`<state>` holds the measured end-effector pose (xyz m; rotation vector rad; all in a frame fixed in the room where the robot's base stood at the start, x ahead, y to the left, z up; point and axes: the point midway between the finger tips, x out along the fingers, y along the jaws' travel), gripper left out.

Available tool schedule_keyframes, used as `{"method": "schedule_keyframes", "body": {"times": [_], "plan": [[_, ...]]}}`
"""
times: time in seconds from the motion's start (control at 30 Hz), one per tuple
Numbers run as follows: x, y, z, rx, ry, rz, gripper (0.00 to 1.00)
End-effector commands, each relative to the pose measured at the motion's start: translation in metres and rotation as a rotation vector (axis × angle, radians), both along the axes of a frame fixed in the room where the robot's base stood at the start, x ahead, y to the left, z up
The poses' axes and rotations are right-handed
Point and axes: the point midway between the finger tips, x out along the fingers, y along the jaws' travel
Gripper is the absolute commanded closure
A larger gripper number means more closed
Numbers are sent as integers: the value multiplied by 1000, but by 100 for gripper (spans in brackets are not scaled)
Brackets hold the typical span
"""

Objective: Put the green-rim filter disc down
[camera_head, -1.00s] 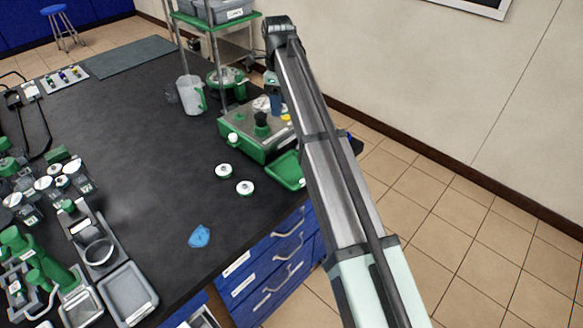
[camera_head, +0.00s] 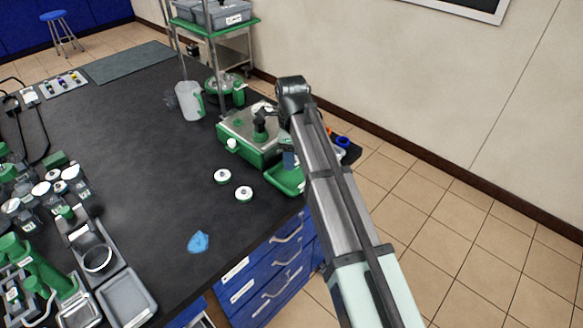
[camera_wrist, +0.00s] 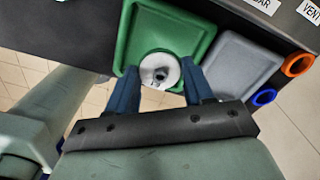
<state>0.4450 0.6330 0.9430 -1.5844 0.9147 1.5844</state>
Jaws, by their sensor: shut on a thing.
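In the wrist view, the filter disc (camera_wrist: 158,64) is a pale round disc with a dark centre; I cannot make out a green rim. My gripper (camera_wrist: 160,80) has its blue fingers shut on the disc's two sides. The disc is held over the green tray (camera_wrist: 147,27), near its front edge; I cannot tell how high above it. In the head view, my gripper (camera_head: 288,160) is over the green tray (camera_head: 282,184), partly behind my arm. The disc is hidden there.
A grey tray (camera_wrist: 240,62) lies right of the green tray, with an orange ring (camera_wrist: 298,65) and a blue ring (camera_wrist: 264,97) beside it. A green-and-grey device (camera_head: 245,143) stands behind. Two white round pieces (camera_head: 222,176) (camera_head: 243,194) lie on the dark bench.

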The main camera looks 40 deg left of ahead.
Motion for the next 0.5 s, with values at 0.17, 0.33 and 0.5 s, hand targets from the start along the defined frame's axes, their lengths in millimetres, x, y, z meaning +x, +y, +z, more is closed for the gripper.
{"method": "schedule_keyframes", "body": {"times": [0.17, 0.33, 0.5], "plan": [[0, 0, -15, 0, 0, 0, 82], [0, 0, -31, 0, 0, -1, 82], [0, 0, -48, 0, 0, -1, 82]]}}
